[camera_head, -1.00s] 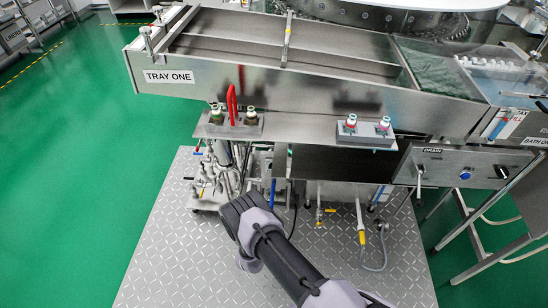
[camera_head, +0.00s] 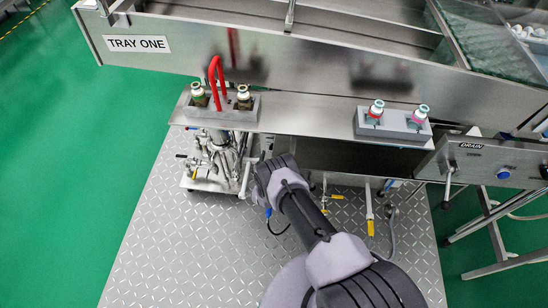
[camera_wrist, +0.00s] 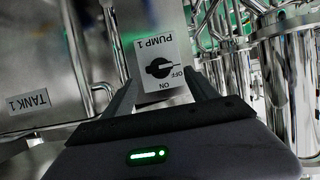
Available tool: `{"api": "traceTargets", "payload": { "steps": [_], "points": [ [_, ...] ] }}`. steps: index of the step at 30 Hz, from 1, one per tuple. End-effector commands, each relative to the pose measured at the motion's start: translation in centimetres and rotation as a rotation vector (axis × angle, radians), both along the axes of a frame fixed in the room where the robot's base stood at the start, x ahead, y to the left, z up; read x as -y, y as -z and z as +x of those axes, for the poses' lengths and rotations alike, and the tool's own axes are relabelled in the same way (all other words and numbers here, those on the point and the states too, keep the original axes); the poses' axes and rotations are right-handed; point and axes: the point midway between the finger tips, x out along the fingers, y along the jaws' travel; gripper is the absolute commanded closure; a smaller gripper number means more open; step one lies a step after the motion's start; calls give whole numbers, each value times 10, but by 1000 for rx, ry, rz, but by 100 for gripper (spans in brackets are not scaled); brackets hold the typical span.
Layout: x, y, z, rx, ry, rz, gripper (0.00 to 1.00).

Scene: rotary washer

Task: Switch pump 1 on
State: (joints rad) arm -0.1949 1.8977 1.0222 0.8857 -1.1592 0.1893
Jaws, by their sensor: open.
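The pump 1 switch (camera_wrist: 160,68) is a round black knob on a white plate in the wrist view. The plate reads PUMP 1, OFF and ON, upside down in this view. The knob's light handle lies roughly crosswise, with one end on the OFF side. My gripper (camera_wrist: 162,82) is open, its two dark fingers on either side of the plate's lower part in the picture. It looks empty and apart from the knob. In the head view my gripper's end is at the shelf's front edge, and the switch is hidden there.
The TANK 1 wall (camera_wrist: 45,65) is left of the switch, and shiny pipes and cylinders (camera_wrist: 285,75) stand close on the right. The DRAIN panel (camera_head: 490,165) is at right.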

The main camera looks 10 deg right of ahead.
Motion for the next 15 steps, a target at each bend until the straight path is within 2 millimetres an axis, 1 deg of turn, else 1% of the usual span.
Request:
{"api": "traceTargets", "payload": {
  "steps": [1, 3, 6, 10, 15],
  "points": [
    [4, 10, 9, 3, 1, 0, 33],
    [7, 14, 19, 2, 1, 0, 33],
    [10, 15, 29, 1, 0, 0, 33],
    [11, 14, 33, 0, 0, -1, 33],
    [11, 13, 33, 0, 0, -1, 33]
  ]
}}
